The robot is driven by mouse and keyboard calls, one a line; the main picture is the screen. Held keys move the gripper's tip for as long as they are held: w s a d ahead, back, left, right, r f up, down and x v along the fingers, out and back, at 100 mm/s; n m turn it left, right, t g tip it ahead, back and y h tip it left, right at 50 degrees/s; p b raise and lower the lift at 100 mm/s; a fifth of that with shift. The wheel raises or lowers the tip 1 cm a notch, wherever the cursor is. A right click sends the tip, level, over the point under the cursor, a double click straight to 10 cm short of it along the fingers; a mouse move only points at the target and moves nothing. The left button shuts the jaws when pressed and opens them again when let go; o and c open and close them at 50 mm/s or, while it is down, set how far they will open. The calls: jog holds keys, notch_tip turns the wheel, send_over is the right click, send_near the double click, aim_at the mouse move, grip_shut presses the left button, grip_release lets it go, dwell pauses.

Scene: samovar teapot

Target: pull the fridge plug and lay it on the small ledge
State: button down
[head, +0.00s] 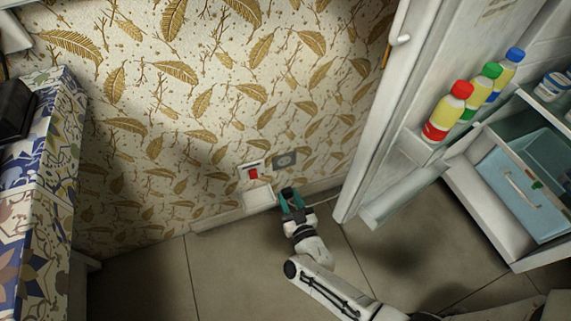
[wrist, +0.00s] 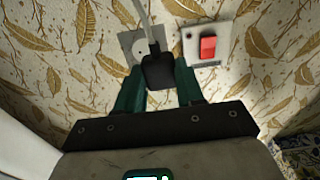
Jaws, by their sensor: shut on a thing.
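My gripper (head: 291,197) is shut on the black fridge plug (wrist: 158,72), which sits between its teal fingers in the wrist view (wrist: 159,82). A grey cable (wrist: 146,22) runs from the plug. The grey wall socket (head: 285,160) shows bare in the head view, above my gripper; its plate (wrist: 128,42) is partly behind the plug in the wrist view. The plug looks apart from the socket. The small white ledge (head: 257,198) is on the wall just left of my gripper, and nothing shows on it.
A red switch (head: 253,174) on a white plate is above the ledge. The open fridge (head: 505,160) stands at the right, with its door (head: 385,120) near my gripper and bottles (head: 448,112) on a shelf. A patterned cabinet (head: 40,180) is at the left. The floor (head: 225,265) between is clear.

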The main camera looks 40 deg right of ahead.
aim_at(260, 206)
jog(key=w+a+f+b, duration=0.3)
jog(key=a+f, duration=0.1)
jog(key=a, duration=0.3)
jog(key=shift+w+a, duration=0.15)
jog(key=shift+a, duration=0.25)
dwell(1.6)
jog(key=shift+w, duration=0.15)
jog(key=shift+f+b+x, duration=0.15)
jog(key=shift+b+x, duration=0.35)
jog(key=shift+x, duration=0.45)
jog(key=shift+f+b+x, duration=0.2)
jog(key=shift+b+x, duration=0.35)
jog(key=shift+x, duration=0.4)
jog(key=shift+f+b+x, duration=0.15)
jog(key=shift+b+x, duration=0.35)
jog(key=shift+x, duration=0.45)
jog(key=shift+d, duration=0.1)
jog(key=shift+f+b, duration=0.85)
jog(key=shift+f, duration=0.15)
